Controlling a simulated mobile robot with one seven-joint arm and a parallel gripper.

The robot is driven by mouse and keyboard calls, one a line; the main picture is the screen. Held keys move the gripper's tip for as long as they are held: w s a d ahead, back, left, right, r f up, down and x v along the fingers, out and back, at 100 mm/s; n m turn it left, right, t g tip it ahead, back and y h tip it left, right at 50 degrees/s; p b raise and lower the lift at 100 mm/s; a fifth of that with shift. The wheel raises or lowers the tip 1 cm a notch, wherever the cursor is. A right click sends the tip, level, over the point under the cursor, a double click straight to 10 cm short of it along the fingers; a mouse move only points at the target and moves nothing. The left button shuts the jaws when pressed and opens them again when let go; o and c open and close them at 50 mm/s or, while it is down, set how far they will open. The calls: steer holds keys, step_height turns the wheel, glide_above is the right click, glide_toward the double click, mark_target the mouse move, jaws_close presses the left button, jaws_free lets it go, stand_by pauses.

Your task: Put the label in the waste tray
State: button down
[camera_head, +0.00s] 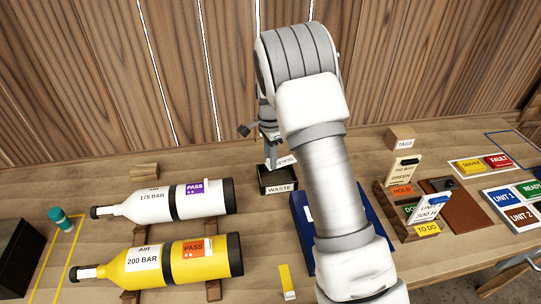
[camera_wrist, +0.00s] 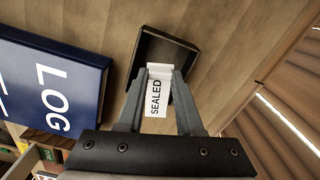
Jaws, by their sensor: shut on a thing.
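My gripper (camera_wrist: 160,76) is shut on a white label (camera_wrist: 157,98) that reads SEALED. The label stands between the two fingers in the wrist view. Beyond the fingertips is the black open waste tray (camera_wrist: 183,51), whose visible floor looks empty. In the head view the tray (camera_head: 279,188), marked WASTE, stands near the back of the bench. My gripper (camera_head: 272,160) is just above it, with part of the label (camera_head: 285,161) showing. My arm hides part of this area. I cannot tell if the label touches the tray.
A blue LOG binder (camera_wrist: 52,85) lies beside the tray. A white bottle (camera_head: 150,205) and a yellow bottle (camera_head: 145,266) lie on the left. A wooden card rack (camera_head: 392,212) and coloured cards stand on the right. The wood-panelled wall rises close behind.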

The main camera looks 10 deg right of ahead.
steer(key=shift+s+f+b, duration=0.1)
steer(key=shift+f+b, duration=1.75)
steer(key=shift+f, duration=1.7)
steer(key=c, duration=0.5)
jaws_free()
steer(key=shift+r, duration=0.1)
steer(key=shift+r, duration=0.1)
